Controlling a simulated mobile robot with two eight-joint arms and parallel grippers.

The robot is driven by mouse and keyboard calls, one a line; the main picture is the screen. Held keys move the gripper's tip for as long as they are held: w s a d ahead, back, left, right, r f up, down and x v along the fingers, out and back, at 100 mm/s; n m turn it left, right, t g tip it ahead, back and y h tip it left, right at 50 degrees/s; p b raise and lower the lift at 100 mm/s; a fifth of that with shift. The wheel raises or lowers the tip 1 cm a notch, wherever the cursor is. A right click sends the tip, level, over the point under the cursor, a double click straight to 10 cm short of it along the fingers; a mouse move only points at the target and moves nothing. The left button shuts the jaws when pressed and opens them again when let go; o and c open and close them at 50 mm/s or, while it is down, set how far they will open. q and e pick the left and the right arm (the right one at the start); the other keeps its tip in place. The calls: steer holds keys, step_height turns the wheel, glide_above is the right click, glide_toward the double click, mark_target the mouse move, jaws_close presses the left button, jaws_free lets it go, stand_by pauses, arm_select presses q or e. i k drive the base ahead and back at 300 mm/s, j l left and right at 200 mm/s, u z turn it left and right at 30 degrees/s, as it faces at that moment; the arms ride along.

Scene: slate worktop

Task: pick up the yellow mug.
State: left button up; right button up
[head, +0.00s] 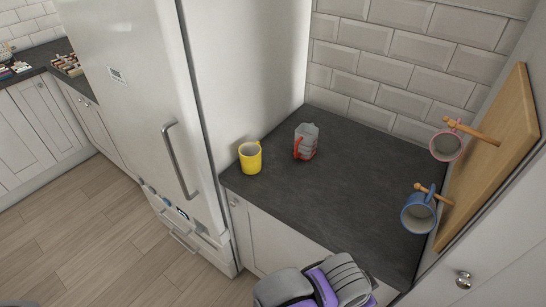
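The yellow mug (250,158) stands upright on the slate worktop (345,190), at its left front corner beside the fridge. A grey and purple part of my own body shows at the bottom edge of the head view, in front of the counter and well apart from the mug. No fingertips of either gripper can be made out.
A pink mug (446,146) and a blue mug (418,215) hang on pegs of a wooden board (497,150) at right. The tall fridge (150,110) bounds the left. The worktop's middle is clear.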

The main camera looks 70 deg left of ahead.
mark_target(250, 152)
steer(key=u, duration=2.55)
steer(key=z, duration=1.1)
steer(key=i+j+z, duration=0.1)
steer(key=j, duration=0.2)
steer(key=i+j, duration=0.1)
steer(key=j, duration=0.15)
steer(key=i+j+z, duration=0.15)
steer(key=j, duration=0.15)
steer(key=k, duration=0.05)
